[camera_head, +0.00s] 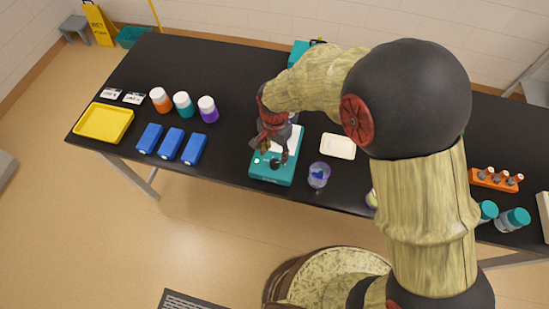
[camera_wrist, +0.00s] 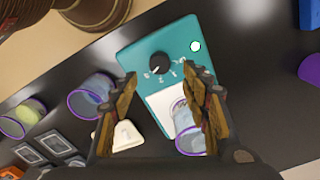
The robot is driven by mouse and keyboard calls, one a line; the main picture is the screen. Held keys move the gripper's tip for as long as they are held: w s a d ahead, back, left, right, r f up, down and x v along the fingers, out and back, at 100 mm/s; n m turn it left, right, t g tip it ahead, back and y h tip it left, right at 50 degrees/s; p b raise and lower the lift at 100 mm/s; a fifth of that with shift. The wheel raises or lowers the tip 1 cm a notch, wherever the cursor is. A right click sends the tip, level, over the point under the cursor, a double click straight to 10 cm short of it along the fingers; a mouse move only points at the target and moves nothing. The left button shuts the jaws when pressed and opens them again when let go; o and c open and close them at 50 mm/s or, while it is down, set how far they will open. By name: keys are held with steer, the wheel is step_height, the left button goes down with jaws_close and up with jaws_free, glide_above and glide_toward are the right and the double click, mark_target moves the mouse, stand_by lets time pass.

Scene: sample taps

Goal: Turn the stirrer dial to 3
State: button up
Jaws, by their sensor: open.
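The teal stirrer (camera_head: 272,178) stands near the table's front edge with a pale plate. In the wrist view its teal front (camera_wrist: 132,58) carries a black dial (camera_wrist: 160,65) with small white marks around it; the pointer's setting is too small to read surely. A white round spot (camera_wrist: 195,46) lies beside the dial. A clear beaker with a purple rim (camera_wrist: 189,140) stands on the plate, partly hidden by a finger. My gripper (camera_head: 271,150) is open and empty above the stirrer. In the wrist view its fingertips (camera_wrist: 161,75) are either side of the dial, apparently not touching it.
A beaker with blue contents (camera_head: 318,175) and a white dish (camera_head: 338,146) stand right of the stirrer. Blue boxes (camera_head: 171,143), lidded jars (camera_head: 183,104) and a yellow tray (camera_head: 103,123) are at left. An orange rack (camera_head: 494,180) is at right. Bare table lies left of the stirrer.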

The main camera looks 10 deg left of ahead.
mark_target(274, 163)
steer(key=shift+r, duration=2.7)
